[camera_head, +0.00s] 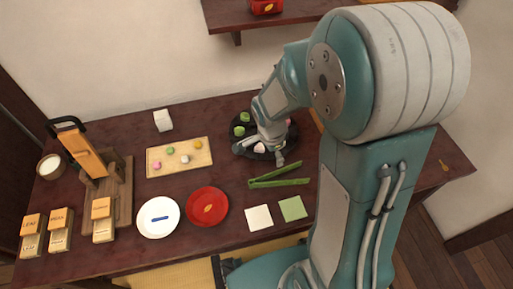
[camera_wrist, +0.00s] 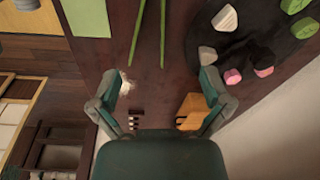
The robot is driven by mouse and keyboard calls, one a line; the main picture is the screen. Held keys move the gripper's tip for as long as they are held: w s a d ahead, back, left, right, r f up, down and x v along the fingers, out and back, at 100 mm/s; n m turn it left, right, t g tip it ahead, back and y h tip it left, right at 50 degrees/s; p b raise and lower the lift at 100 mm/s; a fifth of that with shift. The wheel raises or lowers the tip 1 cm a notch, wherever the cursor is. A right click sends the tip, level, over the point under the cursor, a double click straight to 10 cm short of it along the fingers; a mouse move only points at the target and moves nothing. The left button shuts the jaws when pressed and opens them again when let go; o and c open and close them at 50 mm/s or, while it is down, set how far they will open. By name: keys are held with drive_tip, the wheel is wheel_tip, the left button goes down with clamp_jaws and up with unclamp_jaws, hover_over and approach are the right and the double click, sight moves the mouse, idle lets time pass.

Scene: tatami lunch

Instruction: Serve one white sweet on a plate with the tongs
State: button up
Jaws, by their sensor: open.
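My gripper (camera_wrist: 162,76) is open with nothing between its fingers; in the head view it hangs (camera_head: 278,158) over the near right edge of a round black platter (camera_head: 240,150). Green tongs (camera_head: 280,181) lie on the table in front of the platter, apart from my fingers; their two arms also show in the wrist view (camera_wrist: 163,30). White sweets (camera_wrist: 226,18) sit on the platter among pink and green ones. A white plate (camera_head: 158,230) with a blue mark and a red plate (camera_head: 207,193) stand left of the tongs. My arm hides part of the platter.
A pale tray (camera_head: 185,169) holds several small coloured sweets. A white block (camera_head: 163,121) stands behind it. White (camera_head: 259,217) and green (camera_head: 292,208) squares lie near the front edge. A wooden stand (camera_head: 118,190), labelled boxes (camera_head: 60,230) and a cup (camera_head: 50,167) fill the left.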

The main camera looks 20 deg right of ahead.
sight(271, 177)
drive_tip(key=f, duration=0.1)
drive_tip(key=f+m, duration=0.1)
drive_tip(key=f, duration=0.1)
drive_tip(key=f+m, duration=0.1)
drive_tip(key=f, duration=0.1)
drive_tip(key=shift+s+a+g, duration=0.1)
drive_tip(key=shift+a+g, duration=0.2)
drive_tip(key=shift+g, duration=0.1)
drive_tip(key=shift+d+f, duration=0.15)
drive_tip(key=shift+f, duration=1.35)
drive_tip(key=shift+d+f, duration=0.15)
drive_tip(key=shift+f, duration=1.35)
drive_tip(key=shift+d+f, duration=0.15)
drive_tip(key=shift+f, duration=1.35)
drive_tip(key=c, duration=0.7)
